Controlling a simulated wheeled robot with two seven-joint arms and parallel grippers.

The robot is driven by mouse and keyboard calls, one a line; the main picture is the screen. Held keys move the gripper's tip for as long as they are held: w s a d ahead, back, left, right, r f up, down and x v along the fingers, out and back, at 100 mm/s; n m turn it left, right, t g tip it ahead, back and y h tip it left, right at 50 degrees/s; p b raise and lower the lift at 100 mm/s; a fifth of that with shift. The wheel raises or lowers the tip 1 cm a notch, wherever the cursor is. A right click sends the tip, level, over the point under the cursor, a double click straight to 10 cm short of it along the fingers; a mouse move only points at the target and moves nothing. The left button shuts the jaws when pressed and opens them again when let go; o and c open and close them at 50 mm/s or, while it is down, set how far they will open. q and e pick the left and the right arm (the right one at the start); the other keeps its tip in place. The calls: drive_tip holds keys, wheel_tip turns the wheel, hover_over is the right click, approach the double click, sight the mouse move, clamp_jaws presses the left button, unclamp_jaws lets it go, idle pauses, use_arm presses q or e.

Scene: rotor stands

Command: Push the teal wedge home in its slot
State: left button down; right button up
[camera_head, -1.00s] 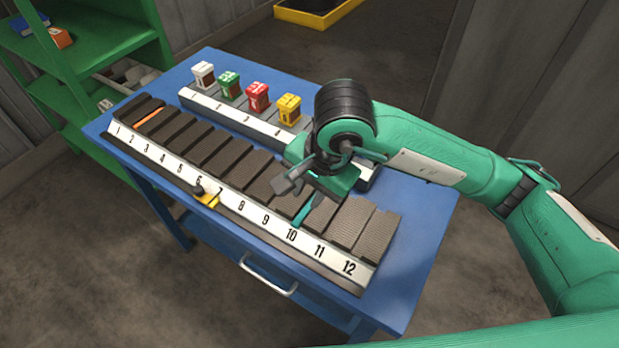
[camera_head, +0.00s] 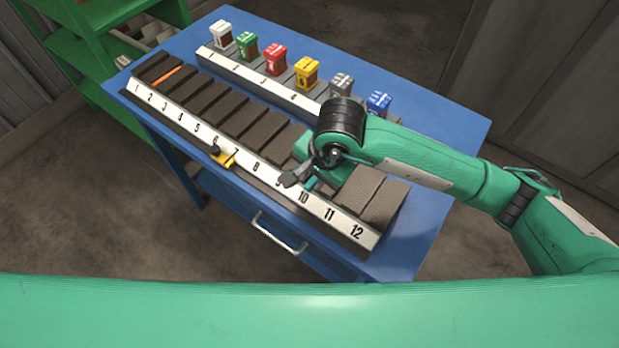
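The teal wedge (camera_head: 311,183) shows as a small strip in the rack (camera_head: 262,175), just behind the label 10, between dark ribbed blocks. Most of it is hidden by my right gripper and wrist, so its depth in the slot cannot be told. My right gripper (camera_head: 294,178) is low over the rack's front edge near labels 9 and 10, right beside the wedge. Its dark fingers overlap in this view, so whether they are open, or touch the wedge, cannot be told. My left gripper is out of view.
An orange wedge (camera_head: 166,79) sits near label 2. A yellow clamp with a black knob (camera_head: 222,158) is on the front strip near label 7. Behind stands a numbered row of coloured blocks, including yellow (camera_head: 306,72) and blue (camera_head: 378,103). The blue table (camera_head: 440,120) is clear at right.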

sight(308, 188)
drive_tip(key=shift+p+x, duration=0.4)
drive_tip(key=shift+x, duration=1.9)
